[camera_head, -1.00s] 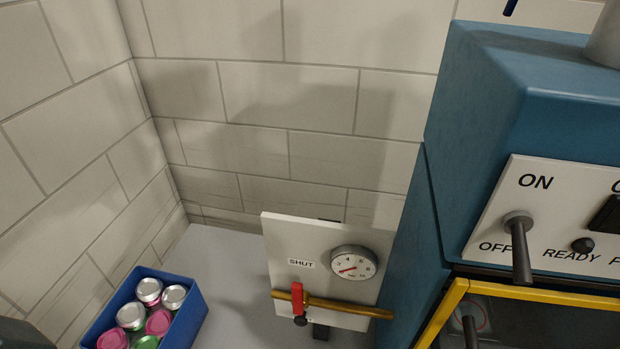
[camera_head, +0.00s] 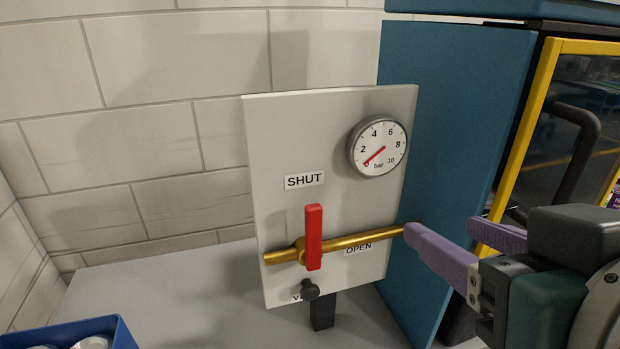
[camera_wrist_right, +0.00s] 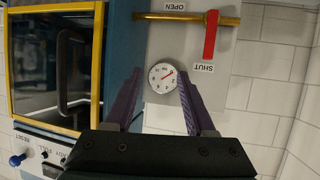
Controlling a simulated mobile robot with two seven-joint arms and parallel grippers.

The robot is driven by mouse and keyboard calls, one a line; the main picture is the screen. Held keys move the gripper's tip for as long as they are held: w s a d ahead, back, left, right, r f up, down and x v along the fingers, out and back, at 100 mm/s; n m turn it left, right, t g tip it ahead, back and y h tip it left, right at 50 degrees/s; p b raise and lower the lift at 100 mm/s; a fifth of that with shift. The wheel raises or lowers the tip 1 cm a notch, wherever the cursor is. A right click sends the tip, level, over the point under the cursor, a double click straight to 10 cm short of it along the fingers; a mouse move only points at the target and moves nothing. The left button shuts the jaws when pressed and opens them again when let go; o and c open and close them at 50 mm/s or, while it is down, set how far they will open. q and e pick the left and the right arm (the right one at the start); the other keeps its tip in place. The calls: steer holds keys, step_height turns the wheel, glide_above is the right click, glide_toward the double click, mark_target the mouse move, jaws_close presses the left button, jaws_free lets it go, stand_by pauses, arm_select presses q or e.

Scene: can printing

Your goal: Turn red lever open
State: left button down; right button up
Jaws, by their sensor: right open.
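The red lever (camera_head: 313,238) stands upright, crossing a brass pipe (camera_head: 362,238) on a white panel. Its upper end points up just below the SHUT label (camera_head: 304,181); the OPEN label (camera_head: 359,248) is lower right, by the pipe. My right gripper (camera_head: 443,232) is open and empty to the right of the panel, apart from the lever. In the right wrist view the gripper (camera_wrist_right: 160,79) has its two purple fingers spread, with the gauge showing between them, and the lever (camera_wrist_right: 211,36) shows beyond them at upper right. My left gripper is out of view.
A round pressure gauge (camera_head: 377,147) on the panel has its needle near the low end. A black knob (camera_head: 310,290) sits below the lever. A blue machine (camera_head: 452,120) with a yellow-framed door stands right of the panel. A blue bin (camera_head: 122,337) holds cans at lower left.

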mark_target(316, 218)
steer(key=w+a+f+n+t+y+b, duration=0.2)
steer(key=a+f+t+y+b, duration=0.2)
steer(key=a+f+b, duration=0.5)
steer(key=w+r, duration=0.1)
steer(key=w, duration=0.1)
steer(key=w+a+r, duration=0.1)
steer(key=w, duration=0.2)
steer(key=w+r+b, duration=0.1)
steer(key=w, duration=0.2)
steer(key=shift+a, duration=0.25)
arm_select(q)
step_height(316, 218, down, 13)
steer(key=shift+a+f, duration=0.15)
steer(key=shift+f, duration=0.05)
arm_select(e)
steer(key=shift+w+a, duration=0.25)
steer(key=shift+w, duration=0.4)
steer(key=shift+c, duration=0.2)
jaws_close()
